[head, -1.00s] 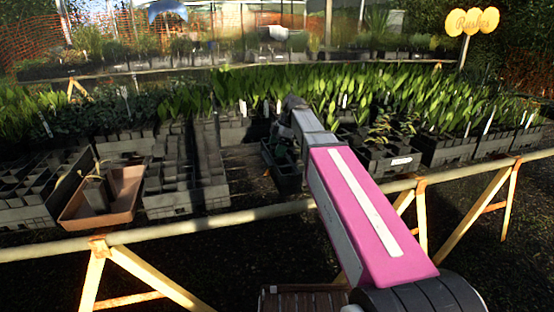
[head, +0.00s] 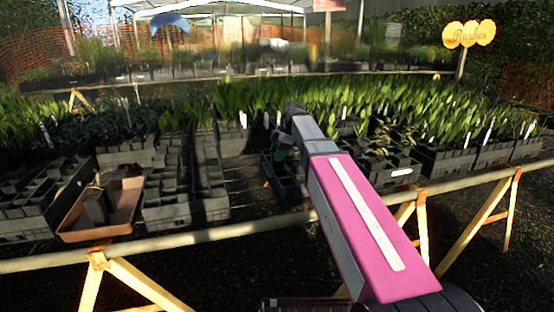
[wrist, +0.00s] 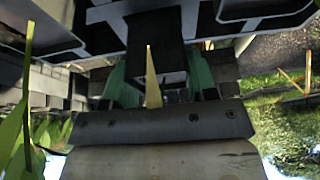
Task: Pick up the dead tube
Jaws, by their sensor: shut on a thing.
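My gripper (wrist: 160,88) has green fingers, and they are shut on a dark square tube (wrist: 158,48). A pale yellow, dry-looking stalk (wrist: 151,80) shows in front of this tube in the wrist view. Dark crate walls (wrist: 50,22) lie close around the tube. I cannot tell whether its base is clear of the crate. In the head view my gripper (head: 281,148) is at the black crate (head: 290,190) near the bench's front edge, and the held tube is too small to make out there.
A brown tray (head: 128,210) at the front left holds a dark tube (head: 97,205) with a thin stalk. Grey crates (head: 167,208) stand beside it. Leafy plants fill crates behind and right. A bench rail (head: 230,233) runs along the front.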

